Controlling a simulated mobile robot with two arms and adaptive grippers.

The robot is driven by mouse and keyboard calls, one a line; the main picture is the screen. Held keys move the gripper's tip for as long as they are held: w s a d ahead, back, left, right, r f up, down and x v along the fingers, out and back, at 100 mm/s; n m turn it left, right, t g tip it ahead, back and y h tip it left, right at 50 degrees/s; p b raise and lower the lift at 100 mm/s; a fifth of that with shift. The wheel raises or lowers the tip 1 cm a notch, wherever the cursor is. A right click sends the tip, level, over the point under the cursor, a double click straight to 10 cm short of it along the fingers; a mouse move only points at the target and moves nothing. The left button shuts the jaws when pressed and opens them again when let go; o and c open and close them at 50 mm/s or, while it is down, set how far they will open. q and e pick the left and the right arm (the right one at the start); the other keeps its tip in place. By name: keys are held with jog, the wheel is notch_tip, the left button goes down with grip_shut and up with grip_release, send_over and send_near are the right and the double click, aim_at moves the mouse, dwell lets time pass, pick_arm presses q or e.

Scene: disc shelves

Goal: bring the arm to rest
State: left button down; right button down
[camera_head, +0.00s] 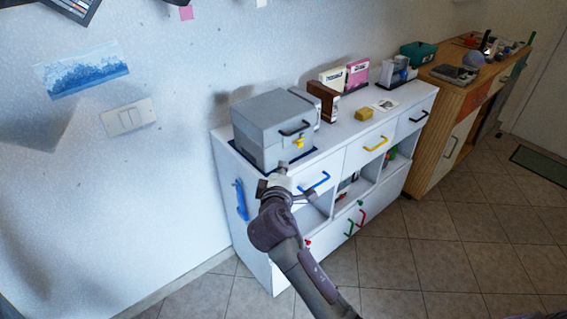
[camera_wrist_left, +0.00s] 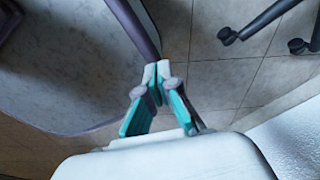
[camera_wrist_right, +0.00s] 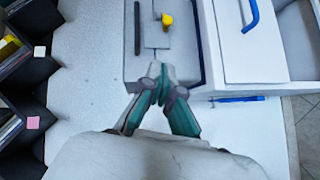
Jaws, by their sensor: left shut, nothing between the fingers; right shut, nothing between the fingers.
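My right gripper (camera_head: 281,174) is at the front left corner of the white cabinet (camera_head: 333,168), close to the grey box (camera_head: 265,125) on top. In the right wrist view its fingertips (camera_wrist_right: 158,78) are together and empty, pointing at the grey box (camera_wrist_right: 180,62). I cannot tell whether they touch the box. My left gripper (camera_wrist_left: 157,78) shows only in the left wrist view. Its fingers are shut and empty. The left arm is outside the head view. My right forearm hides part of the cabinet front.
The grey box has a black handle and a yellow knob (camera_wrist_right: 167,19). A drawer with a blue handle (camera_head: 314,182) is beside the right gripper. A wooden cabinet (camera_head: 468,95) stands farther right. Chair casters (camera_wrist_left: 228,36) show on the tiled floor in the left wrist view.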

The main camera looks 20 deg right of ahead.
jog(key=shift+s, duration=0.15)
dwell(0.3)
jog(key=s+f+g+y, duration=0.25)
jog(key=s+f, duration=0.25)
jog(key=f, duration=0.9)
jog(key=s+a+f+m+g+y, duration=0.1)
jog(key=s+f+g, duration=0.3)
jog(key=f, duration=0.9)
jog(key=s+f+g+y, duration=0.15)
jog(key=s+f, duration=0.55)
jog(key=f, duration=0.7)
jog(key=s+d+f+m+g, duration=0.1)
jog(key=s+f, duration=0.5)
jog(key=s, duration=0.6)
jog(key=s+d+f+m+g+y, duration=0.1)
jog(key=s+f+m, duration=0.3)
jog(key=s, duration=0.8)
jog(key=s+d+f+m+g, duration=0.2)
jog(key=s+f, duration=0.6)
jog(key=s, duration=0.4)
jog(key=shift+s+d+m+g+y, duration=0.3)
jog(key=shift+d+g, duration=0.35)
jog(key=shift+g, duration=0.15)
